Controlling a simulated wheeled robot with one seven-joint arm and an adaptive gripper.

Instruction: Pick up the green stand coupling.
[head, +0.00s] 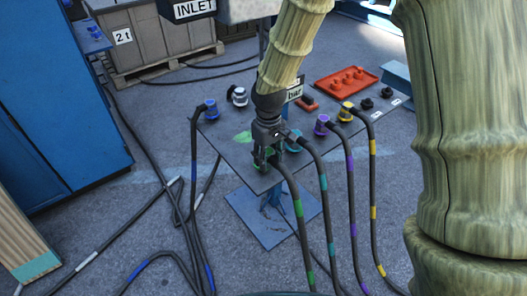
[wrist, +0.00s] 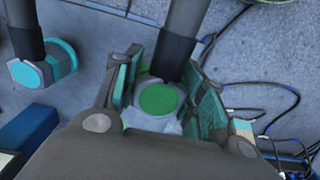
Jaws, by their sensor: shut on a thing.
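The green stand coupling (head: 261,163) is at the front of the grey stand plate (head: 256,184). A dark hose with green bands (head: 298,209) runs down from it over the plate's edge. In the wrist view the coupling's round green face (wrist: 158,98) shows between the two fingers. My gripper (head: 266,156) points down from above and is shut on the coupling, with teal-padded fingers on either side (wrist: 165,92). The fingers hide much of the coupling in the head view. I cannot tell whether it touches the plate.
The teal coupling (head: 294,143) is close on the right; it also shows in the wrist view (wrist: 42,66). Purple (head: 322,125) and yellow (head: 347,111) couplings stand farther right, blue (head: 209,109) and white (head: 239,97) ones behind left. A red tray (head: 346,83) is at the back.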

